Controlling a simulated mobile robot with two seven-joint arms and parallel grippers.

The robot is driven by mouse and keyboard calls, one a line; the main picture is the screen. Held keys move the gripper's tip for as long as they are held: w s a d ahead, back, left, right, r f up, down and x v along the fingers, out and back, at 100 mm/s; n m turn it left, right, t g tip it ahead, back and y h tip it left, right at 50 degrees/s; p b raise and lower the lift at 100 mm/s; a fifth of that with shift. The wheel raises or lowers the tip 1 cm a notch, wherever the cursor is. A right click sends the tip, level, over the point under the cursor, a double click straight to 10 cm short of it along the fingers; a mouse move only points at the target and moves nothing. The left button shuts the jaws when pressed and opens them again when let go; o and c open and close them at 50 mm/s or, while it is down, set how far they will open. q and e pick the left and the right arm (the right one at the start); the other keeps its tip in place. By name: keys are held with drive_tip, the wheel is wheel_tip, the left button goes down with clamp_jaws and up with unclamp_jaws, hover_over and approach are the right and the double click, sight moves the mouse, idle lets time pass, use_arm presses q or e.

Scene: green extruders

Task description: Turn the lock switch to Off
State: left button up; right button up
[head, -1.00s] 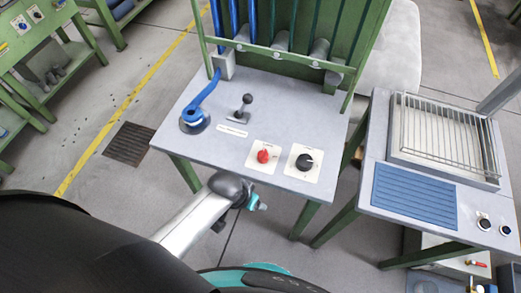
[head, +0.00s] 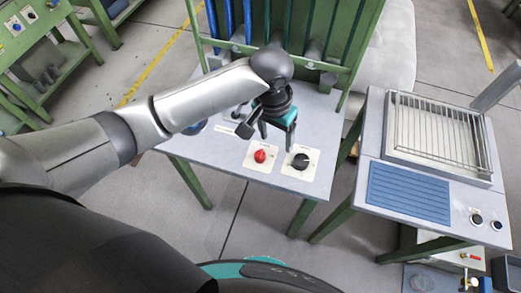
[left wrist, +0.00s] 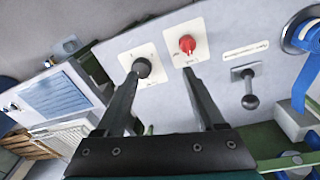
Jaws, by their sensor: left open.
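Two rotary switches sit on white plates on the grey panel table (head: 225,158). The red-knobbed switch (head: 260,156) is on the left, and the black-knobbed switch (head: 301,161) is on the right. The left wrist view also shows the red knob (left wrist: 187,44) and the black knob (left wrist: 142,67). Their labels are too small to read, so I cannot tell which is the lock switch. My left gripper (head: 268,132) is open and empty above the table, just behind the knobs in the head view. Its fingers (left wrist: 162,76) touch neither knob. My right gripper is out of view.
A black ball-ended lever (left wrist: 249,88) and a blue handle (left wrist: 306,35) stand on the same table, mostly hidden by my arm in the head view. Green rails and tubes rise at its back. A second table with a wire rack (head: 440,135) stands to the right.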

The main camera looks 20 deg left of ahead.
sight(260, 153)
use_arm(q)
drive_tip(key=w+a+r+n+y, duration=0.1)
drive_tip(key=w+a+r+y, duration=0.1)
drive_tip(key=a, duration=0.2)
wheel_tip(260, 153, down, 15)
drive_tip(key=b, duration=0.4)
drive_tip(key=shift+a+r, duration=0.15)
drive_tip(key=shift+r, duration=0.05)
clamp_jaws()
idle(0.4)
